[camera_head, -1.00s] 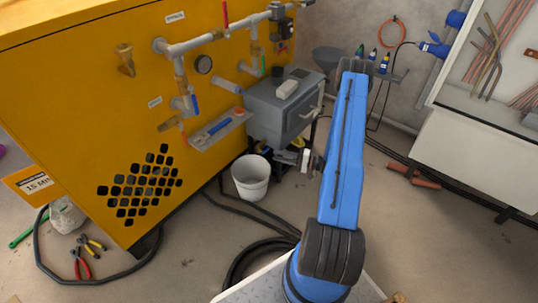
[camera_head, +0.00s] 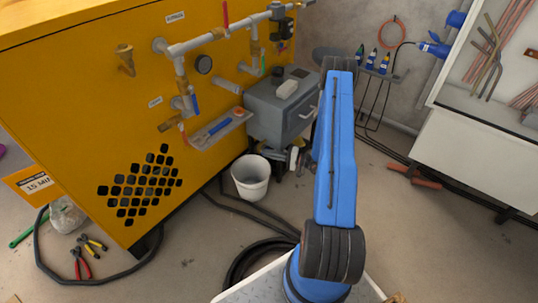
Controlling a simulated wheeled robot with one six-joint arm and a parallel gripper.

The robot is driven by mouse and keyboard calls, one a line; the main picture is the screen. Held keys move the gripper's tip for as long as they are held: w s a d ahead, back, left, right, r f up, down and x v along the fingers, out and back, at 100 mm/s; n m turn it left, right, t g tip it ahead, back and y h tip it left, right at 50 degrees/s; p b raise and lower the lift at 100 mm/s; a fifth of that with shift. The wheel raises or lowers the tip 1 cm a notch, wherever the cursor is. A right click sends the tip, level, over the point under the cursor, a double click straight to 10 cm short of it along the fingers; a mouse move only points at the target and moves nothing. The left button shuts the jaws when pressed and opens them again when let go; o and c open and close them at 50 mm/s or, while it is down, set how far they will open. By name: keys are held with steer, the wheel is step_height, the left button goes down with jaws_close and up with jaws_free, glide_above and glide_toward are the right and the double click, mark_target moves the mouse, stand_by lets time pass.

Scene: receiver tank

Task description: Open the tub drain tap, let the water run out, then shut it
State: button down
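A grey tub-like box (camera_head: 270,121) with a lid and a front handle stands against the yellow cabinet, behind and left of my blue arm. A white object lies on its lid. I cannot make out a drain tap on it; its lower right part is hidden by my arm. A white bucket (camera_head: 250,181) stands on the floor below and left of the box, upright; no water is visible. My arm reaches up and away from me, and its far end, with the gripper, is hidden behind my own links.
Black hoses (camera_head: 235,205) lie on the floor. A white bench (camera_head: 470,160) stands right. Floor between arm and bench is mostly clear.

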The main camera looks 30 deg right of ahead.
steer(key=shift+m, duration=0.4)
steer(key=m, duration=0.1)
steer(key=m+t, duration=0.1)
steer(key=m, duration=0.1)
steer(key=m+t, duration=0.1)
steer(key=shift+a+f+m+y, duration=0.1)
steer(key=shift+f+m+y, duration=0.25)
steer(key=shift+m+y, duration=0.05)
steer(key=m+t, duration=0.1)
steer(key=m, duration=0.2)
steer(key=m+t+h, duration=0.1)
steer(key=m+t, duration=0.1)
steer(key=m, duration=0.2)
steer(key=shift+s+a+f, duration=0.1)
steer(key=shift+f, duration=0.05)
steer(key=shift+m+h, duration=0.3)
steer(key=shift+m, duration=0.3)
steer(key=c, duration=1.9)
jaws_free()
steer(key=shift+o, duration=0.2)
steer(key=v, duration=1.7)
steer(key=shift+f, duration=0.3)
steer(key=shift+s, duration=0.1)
